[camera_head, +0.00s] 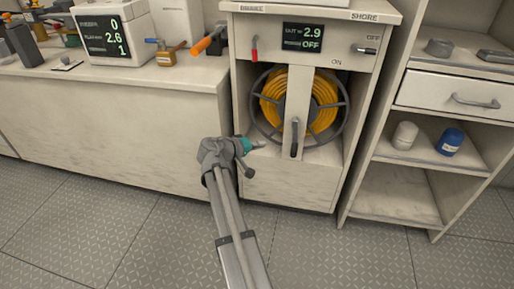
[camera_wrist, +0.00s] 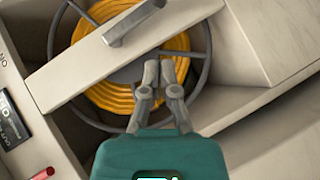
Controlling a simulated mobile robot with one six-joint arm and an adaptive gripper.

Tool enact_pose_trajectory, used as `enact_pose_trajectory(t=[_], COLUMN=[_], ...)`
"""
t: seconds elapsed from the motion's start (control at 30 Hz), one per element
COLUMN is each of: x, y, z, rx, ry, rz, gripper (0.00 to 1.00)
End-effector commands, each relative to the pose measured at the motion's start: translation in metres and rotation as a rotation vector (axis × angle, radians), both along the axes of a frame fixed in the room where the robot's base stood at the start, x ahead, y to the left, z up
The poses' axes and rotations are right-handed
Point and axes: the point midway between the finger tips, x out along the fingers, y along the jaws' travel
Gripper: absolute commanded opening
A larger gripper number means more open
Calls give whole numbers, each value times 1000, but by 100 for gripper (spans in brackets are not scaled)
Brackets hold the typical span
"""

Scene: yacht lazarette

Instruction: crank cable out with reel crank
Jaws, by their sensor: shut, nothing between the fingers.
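The cable reel (camera_head: 275,92) carries coiled yellow cable and a dark round rim, inside the cabinet's open bay. A pale upright bar crosses its front, with a grey crank handle (camera_head: 294,138) at its lower end. In the wrist view, the bar runs diagonally, and the grey handle (camera_wrist: 133,22) shows at the top. My gripper (camera_head: 259,143) is in front of the bay's lower left, left of the handle and apart from it. Its fingers (camera_wrist: 160,72) are together and empty, with the reel behind them. The cabinet display (camera_head: 303,38) reads 2.9 out and OFF.
A red brake lever (camera_head: 254,49) and a dark shore switch (camera_head: 364,49) sit above the bay. Left is a counter with a display box (camera_head: 115,35) and tools. Right are shelves with a white jar (camera_head: 404,135) and blue jar (camera_head: 450,141). The floor in front is clear.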

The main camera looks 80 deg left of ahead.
Motion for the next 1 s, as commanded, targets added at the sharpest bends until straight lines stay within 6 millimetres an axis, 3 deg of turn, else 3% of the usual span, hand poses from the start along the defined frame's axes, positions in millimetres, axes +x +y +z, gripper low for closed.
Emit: enact_pose_trajectory(t=[0.47,0.7,1.0], x=[61,84,92], y=[34,22,20], z=[-27,-39,-42], rx=[0,0,-1], ry=[0,-1,0], rz=[-2,-1,0], gripper=[0,0,0])
